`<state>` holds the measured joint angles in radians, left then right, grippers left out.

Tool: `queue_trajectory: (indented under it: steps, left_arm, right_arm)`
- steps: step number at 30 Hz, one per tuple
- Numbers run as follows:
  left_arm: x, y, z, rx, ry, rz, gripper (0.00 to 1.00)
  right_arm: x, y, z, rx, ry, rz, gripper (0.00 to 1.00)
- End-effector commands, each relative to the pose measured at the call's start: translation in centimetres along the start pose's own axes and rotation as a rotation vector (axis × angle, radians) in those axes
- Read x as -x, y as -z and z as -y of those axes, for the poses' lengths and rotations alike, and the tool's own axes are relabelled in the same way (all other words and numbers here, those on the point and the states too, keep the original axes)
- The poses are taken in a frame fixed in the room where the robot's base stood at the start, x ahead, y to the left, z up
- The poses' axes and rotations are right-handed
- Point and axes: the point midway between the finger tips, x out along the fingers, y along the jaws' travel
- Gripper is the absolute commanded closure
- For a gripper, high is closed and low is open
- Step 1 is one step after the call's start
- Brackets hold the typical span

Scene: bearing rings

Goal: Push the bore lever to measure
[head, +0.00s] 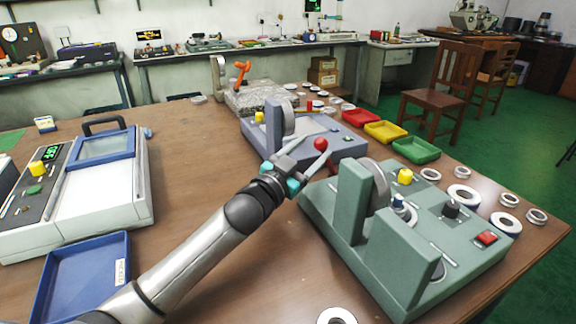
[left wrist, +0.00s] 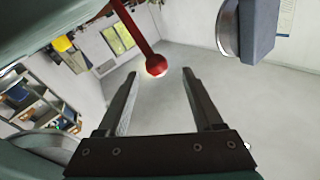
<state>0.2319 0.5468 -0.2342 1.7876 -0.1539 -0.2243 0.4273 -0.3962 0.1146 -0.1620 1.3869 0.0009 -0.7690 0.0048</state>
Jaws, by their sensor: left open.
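In the left wrist view the red ball (left wrist: 156,67) sits on a red rod (left wrist: 127,22) that comes down from the top. The ball is just past the tips of the open left fingers (left wrist: 161,82), roughly centred between them, with nothing held. I cannot tell whether any finger touches it. My gripper and wrist hide part of the gauge. My right gripper is not in view.
A green bench device (head: 335,225) with upright plates stands close to the right of my left arm. Several rings (head: 464,194) lie along the table's right edge. Red, yellow and green trays (head: 416,150) stand behind. A white-and-blue machine (head: 110,200) and a blue tray (head: 85,280) are at left.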

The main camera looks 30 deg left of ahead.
Motion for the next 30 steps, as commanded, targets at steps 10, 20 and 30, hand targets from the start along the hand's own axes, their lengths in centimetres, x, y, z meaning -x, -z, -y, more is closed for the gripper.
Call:
queue_trajectory:
  steps: [10,20,30]
  left_arm:
    - [4.8,0.1,0.1,0.0,0.0,0.001,0.32]
    - [7.7,0.1,0.1,-0.001,0.002,-0.002,0.32]
    - [8.1,0.1,0.1,-0.001,0.001,-0.004,0.32]
  right_arm:
    - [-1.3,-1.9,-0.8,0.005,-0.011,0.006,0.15]
    - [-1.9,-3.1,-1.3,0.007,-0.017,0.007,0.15]
    - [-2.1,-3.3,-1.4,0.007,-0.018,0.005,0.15]
